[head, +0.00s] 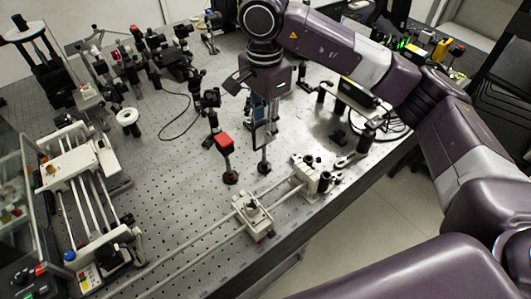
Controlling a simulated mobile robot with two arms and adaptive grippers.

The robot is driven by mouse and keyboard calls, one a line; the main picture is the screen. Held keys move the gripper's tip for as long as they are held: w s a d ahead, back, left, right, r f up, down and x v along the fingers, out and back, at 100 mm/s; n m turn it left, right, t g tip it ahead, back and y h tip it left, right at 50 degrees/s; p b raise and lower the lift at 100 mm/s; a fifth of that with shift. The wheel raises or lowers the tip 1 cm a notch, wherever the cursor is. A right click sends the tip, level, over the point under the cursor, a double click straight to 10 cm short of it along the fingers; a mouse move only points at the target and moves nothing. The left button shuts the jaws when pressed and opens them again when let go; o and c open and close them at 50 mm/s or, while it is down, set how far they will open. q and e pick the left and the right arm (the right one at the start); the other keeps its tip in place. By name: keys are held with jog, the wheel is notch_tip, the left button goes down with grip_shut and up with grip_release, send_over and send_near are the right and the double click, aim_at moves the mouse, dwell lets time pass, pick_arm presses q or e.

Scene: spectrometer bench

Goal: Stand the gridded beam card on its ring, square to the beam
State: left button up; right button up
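My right gripper (263,120) points straight down over the right-centre of the bench. A thin upright panel with a dark edge and pale face (262,138), which looks like the beam card, shows at its fingertips. I cannot make out a grid on it, nor whether the fingers press on it. A slim post on a round dark base (264,167) stands directly below the panel; I cannot tell whether they touch. A white ring-shaped piece (127,117) on a dark post stands at the left; I cannot tell if it is the card's ring. My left gripper is out of view.
A red-topped post (224,142) stands close left of the panel. A rail with a pale carriage (252,211) runs along the front edge. A pale rod-framed instrument (85,185) fills the left. Dark optics (175,60) crowd the back. Perforated bench at centre-left (170,190) is clear.

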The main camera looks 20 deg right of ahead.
aim_at(264, 143)
jog(key=shift+w+f+p, duration=0.1)
jog(key=shift+f+p, duration=0.2)
jog(key=shift+f, duration=1.25)
jog(key=shift+c, duration=0.4)
grip_shut()
jog(key=shift+r, duration=0.1)
